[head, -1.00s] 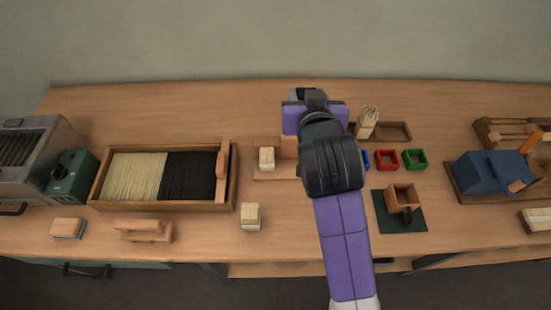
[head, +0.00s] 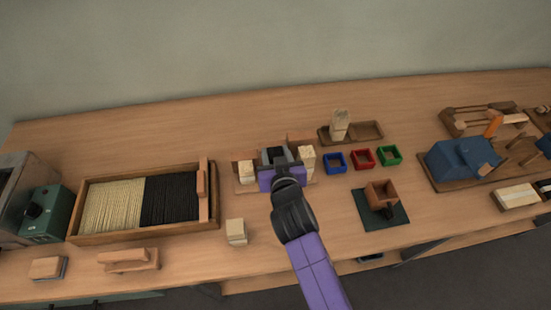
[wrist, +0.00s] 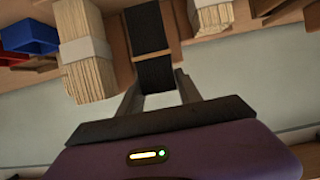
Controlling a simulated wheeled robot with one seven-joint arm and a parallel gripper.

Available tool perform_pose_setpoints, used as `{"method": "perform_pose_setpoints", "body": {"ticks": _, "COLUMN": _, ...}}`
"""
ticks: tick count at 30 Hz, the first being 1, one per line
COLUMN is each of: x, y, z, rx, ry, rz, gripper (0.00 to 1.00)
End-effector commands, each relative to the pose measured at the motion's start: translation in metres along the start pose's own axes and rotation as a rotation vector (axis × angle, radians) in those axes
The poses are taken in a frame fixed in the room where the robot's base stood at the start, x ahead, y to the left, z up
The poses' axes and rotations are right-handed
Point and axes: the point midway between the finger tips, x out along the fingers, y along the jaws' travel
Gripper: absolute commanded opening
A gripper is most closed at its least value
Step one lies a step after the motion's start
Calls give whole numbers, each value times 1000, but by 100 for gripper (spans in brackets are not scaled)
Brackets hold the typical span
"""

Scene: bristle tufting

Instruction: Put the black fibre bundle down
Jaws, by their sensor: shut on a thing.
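The black fibre bundle (wrist: 155,74) is between my gripper's two fingers (wrist: 158,82) in the wrist view, and the gripper is shut on it. A tan band crosses the bundle. In the head view my gripper (head: 275,158) is at the wooden rack (head: 241,189), between two banded cream bundles, one on the left (head: 246,172) and one on the right (head: 306,157). The bundle is mostly hidden by the gripper in the head view. I cannot tell whether its lower end touches the rack.
Blue (head: 334,162), red (head: 362,158) and green (head: 389,155) bins stand right of the rack. A tray (head: 92,236) of cream and black fibres lies left. A cream block (head: 236,232) stands in front. A further cream bundle (head: 339,124) stands behind the bins.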

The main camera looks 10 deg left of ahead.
Motion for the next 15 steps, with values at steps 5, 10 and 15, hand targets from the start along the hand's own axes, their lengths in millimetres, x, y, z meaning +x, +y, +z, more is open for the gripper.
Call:
{"method": "perform_pose_setpoints", "body": {"ticks": 5, "x": 9, "y": 0, "z": 23, "rx": -2, "ry": -3, "rz": 1, "gripper": 0}}
{"method": "perform_pose_setpoints", "body": {"ticks": 10, "x": 11, "y": 0, "z": 26, "rx": 0, "ry": 0, "rz": 0, "gripper": 0}}
{"method": "perform_pose_setpoints", "body": {"ticks": 15, "x": 11, "y": 0, "z": 27, "rx": 0, "ry": 0, "rz": 0, "gripper": 0}}
